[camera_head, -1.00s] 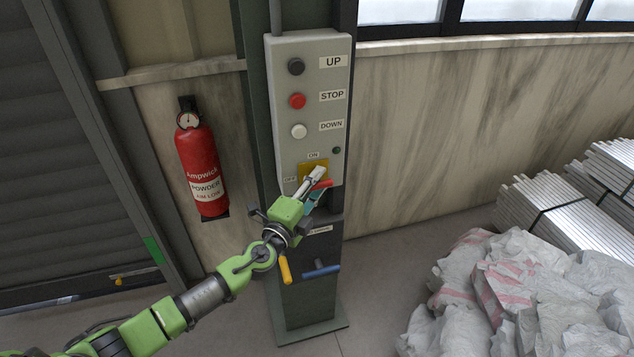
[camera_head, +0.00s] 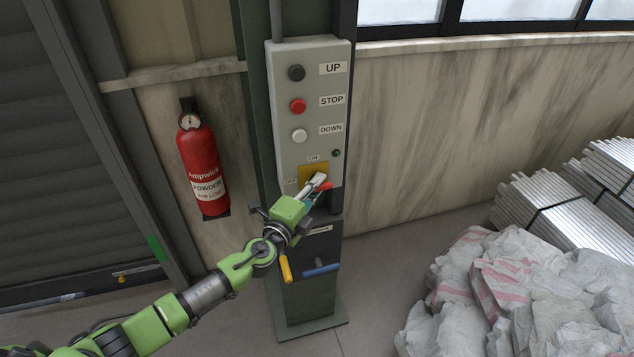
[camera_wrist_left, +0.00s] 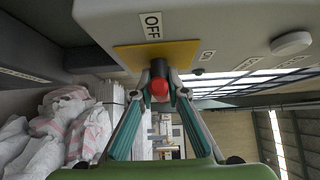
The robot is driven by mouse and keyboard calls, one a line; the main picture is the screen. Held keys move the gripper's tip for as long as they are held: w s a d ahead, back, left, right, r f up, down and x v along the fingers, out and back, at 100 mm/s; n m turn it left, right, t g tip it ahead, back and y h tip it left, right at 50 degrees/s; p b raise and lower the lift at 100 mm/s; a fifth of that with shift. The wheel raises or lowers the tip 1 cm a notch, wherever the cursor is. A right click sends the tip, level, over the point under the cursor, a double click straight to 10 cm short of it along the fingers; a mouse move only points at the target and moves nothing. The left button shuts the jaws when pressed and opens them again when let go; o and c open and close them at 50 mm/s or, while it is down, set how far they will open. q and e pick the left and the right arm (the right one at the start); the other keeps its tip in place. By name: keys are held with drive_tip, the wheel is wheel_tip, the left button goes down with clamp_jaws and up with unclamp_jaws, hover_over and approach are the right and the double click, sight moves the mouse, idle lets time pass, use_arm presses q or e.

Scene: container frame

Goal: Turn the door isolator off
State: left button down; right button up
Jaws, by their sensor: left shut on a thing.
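The door isolator is a rotary switch with a yellow plate (camera_head: 312,168) and a red-tipped handle (camera_head: 326,185), low on the grey control box (camera_head: 285,120). In the head view, an ON label stands above the plate and the label at its left is partly hidden. In the left wrist view, the yellow plate (camera_wrist_left: 135,54) is beside an OFF label (camera_wrist_left: 152,26). My left gripper (camera_head: 318,182) is shut on the red handle, with its fingers on either side of it (camera_wrist_left: 159,88). My right gripper is not in view.
Black, red and white buttons, UP, STOP and DOWN (camera_head: 299,136), sit above the isolator. A blue lever (camera_head: 320,269) is below it. A fire extinguisher (camera_head: 202,165) hangs at left. White sacks (camera_head: 500,290) and stacked metal bars (camera_head: 560,215) lie at right.

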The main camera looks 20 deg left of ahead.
use_arm(q)
drive_tip(key=c, duration=2)
unclamp_jaws()
drive_tip(key=shift+o, duration=0.2)
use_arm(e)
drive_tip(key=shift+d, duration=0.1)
use_arm(q)
drive_tip(key=s+a, duration=0.2)
drive_tip(key=s, duration=0.9)
drive_tip(key=shift+s+a, duration=0.15)
drive_tip(key=shift+s, duration=0.25)
